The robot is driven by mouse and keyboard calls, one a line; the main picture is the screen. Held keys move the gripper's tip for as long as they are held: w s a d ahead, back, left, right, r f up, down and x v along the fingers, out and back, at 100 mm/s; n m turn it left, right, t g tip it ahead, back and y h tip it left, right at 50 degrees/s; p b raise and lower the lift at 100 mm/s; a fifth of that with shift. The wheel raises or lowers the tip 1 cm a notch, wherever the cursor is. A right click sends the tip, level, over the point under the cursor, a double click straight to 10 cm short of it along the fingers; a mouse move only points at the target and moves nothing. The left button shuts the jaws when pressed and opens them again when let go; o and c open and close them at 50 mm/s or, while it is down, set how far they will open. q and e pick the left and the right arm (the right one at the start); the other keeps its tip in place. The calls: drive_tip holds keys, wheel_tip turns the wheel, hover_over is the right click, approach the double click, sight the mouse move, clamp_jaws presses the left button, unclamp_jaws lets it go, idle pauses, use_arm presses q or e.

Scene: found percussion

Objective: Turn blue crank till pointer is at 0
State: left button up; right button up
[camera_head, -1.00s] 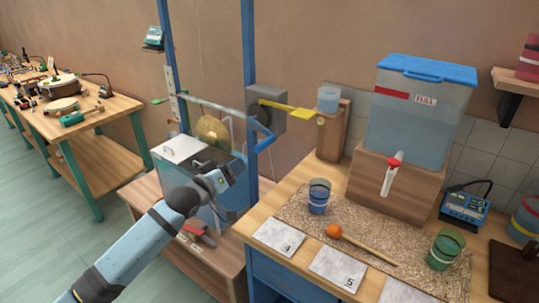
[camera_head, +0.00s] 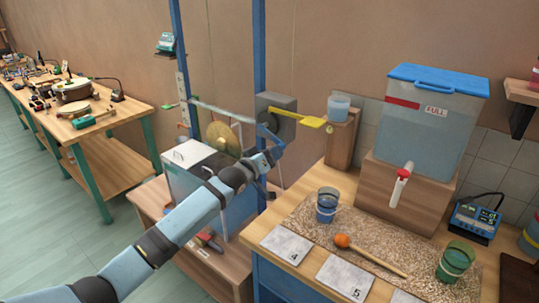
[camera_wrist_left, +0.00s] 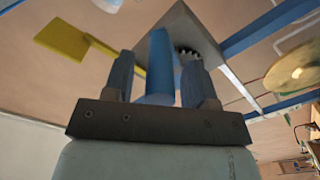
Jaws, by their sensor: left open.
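The blue crank (camera_head: 268,133) sits on the grey box (camera_head: 278,103) on the blue frame's right post. My left gripper (camera_head: 274,153) is at the crank's handle and partly hides it. In the left wrist view, the blue crank handle (camera_wrist_left: 160,65) stands between the two fingers of my left gripper (camera_wrist_left: 158,75). The jaws are open, with the handle between them; I cannot tell whether either finger touches it. A small green piece (camera_head: 166,106) sticks out beside a pale strip (camera_head: 183,92) on the left post. I cannot read any marks or confirm a pointer. My right gripper is out of view.
A yellow paddle (camera_head: 312,121) sticks out right of the grey box, close to the crank. A brass disc (camera_head: 223,137) hangs left of my gripper. A clear tank with a blue lid (camera_head: 438,74) and the worktable (camera_head: 284,212) are at right.

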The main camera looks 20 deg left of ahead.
use_arm(q)
clamp_jaws()
drive_tip(key=shift+d+r+n+p, duration=0.1)
drive_tip(key=shift+r+n+p, duration=0.25)
drive_tip(key=shift+p, duration=0.1)
